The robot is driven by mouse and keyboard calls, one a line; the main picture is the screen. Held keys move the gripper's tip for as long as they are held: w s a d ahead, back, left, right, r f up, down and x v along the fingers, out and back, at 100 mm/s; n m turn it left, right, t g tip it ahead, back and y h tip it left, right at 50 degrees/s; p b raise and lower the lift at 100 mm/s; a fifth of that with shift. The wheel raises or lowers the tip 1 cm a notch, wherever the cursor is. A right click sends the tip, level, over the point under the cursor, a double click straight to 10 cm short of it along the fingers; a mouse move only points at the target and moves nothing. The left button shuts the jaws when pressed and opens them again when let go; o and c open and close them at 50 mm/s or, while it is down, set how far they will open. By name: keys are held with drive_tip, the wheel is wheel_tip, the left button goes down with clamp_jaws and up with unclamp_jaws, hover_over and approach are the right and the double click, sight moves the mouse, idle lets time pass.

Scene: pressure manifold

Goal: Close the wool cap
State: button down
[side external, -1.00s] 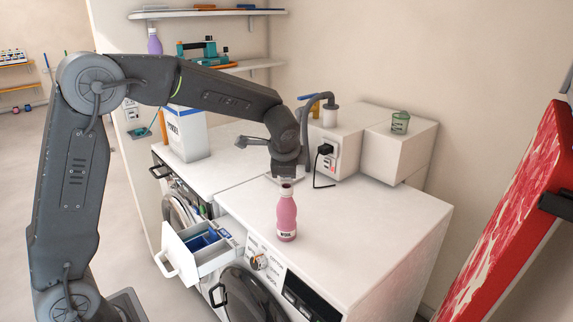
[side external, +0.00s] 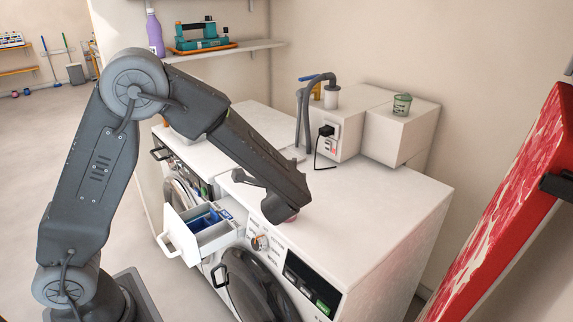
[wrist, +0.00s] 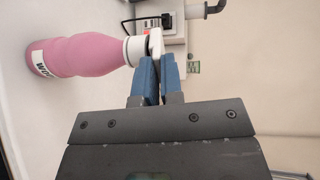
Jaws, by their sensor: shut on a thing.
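The pink wool bottle (wrist: 80,52) lies across the upper left of the wrist view, its label partly cut off at the left. Its white neck (wrist: 136,49) points toward my gripper (wrist: 157,66). The blue fingers are shut on the white wool cap (wrist: 156,42), right at the neck's end. I cannot tell whether the cap is fully seated. In the side external view, my arm's end hides most of the bottle; only a sliver of pink (side external: 291,218) shows on the white washer top.
The washer top (side external: 370,225) is clear to the right. An open detergent drawer (side external: 205,232) juts from the front. Behind stand white boxes (side external: 395,130) with a green cup (side external: 402,104), a grey hose (side external: 304,115) and a black plug (side external: 326,131).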

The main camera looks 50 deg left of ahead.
drive_tip(key=shift+f+t+y, duration=0.45)
drive_tip(key=shift+t+y, duration=0.25)
drive_tip(key=c, duration=1.2)
unclamp_jaws()
drive_tip(key=shift+c, duration=0.2)
drive_tip(key=shift+s+d, duration=0.1)
drive_tip(key=v, duration=1.3)
drive_tip(key=shift+s+d, duration=0.2)
drive_tip(key=shift+s, duration=0.05)
drive_tip(key=shift+r, duration=0.1)
